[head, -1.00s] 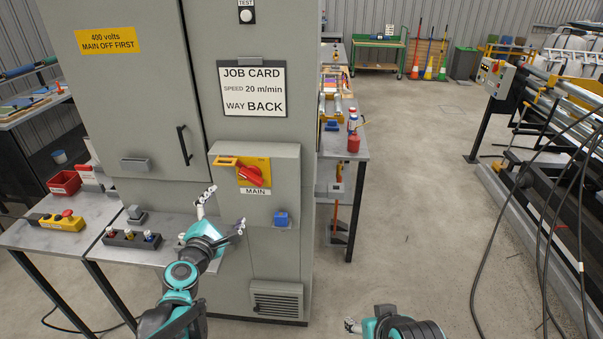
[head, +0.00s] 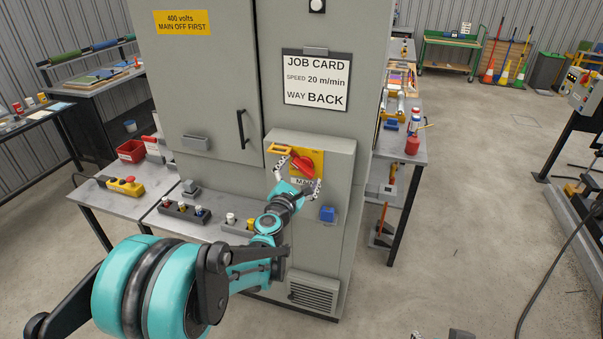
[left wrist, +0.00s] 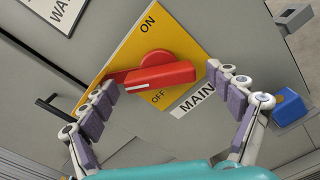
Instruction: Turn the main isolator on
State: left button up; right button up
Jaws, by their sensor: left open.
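The main isolator is a red rotary handle (head: 301,163) on a yellow plate (head: 317,157) on the grey cabinet's box, above a MAIN label. The left wrist view shows the red handle (left wrist: 160,77) close up, with ON at the plate's upper corner and OFF below the handle. The handle lies nearly level in that view. My left gripper (head: 298,177) is open in front of it. In the left wrist view its fingers (left wrist: 170,92) stand either side of the handle, with gaps to it. Only a sliver of what may be my right gripper (head: 416,335) shows at the bottom edge.
A yellow hasp (head: 280,149) sticks out left of the handle. A blue block (head: 327,213) sits at the box's lower right. A job card (head: 316,80) hangs above. A bench (head: 150,205) with a pushbutton box stands left; a side table (head: 412,148) stands right.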

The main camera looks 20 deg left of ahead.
pick_arm(q)
jog(key=c, duration=1.2)
jog(key=shift+o, duration=0.2)
jog(key=shift+m, duration=0.4)
jog(key=m, duration=0.4)
jog(key=shift+m+b, duration=0.35)
jog(key=shift+m, duration=0.05)
jog(key=m, duration=0.5)
jog(key=shift+m, duration=0.3)
jog(key=o, duration=1.2)
jog(key=shift+c, duration=0.2)
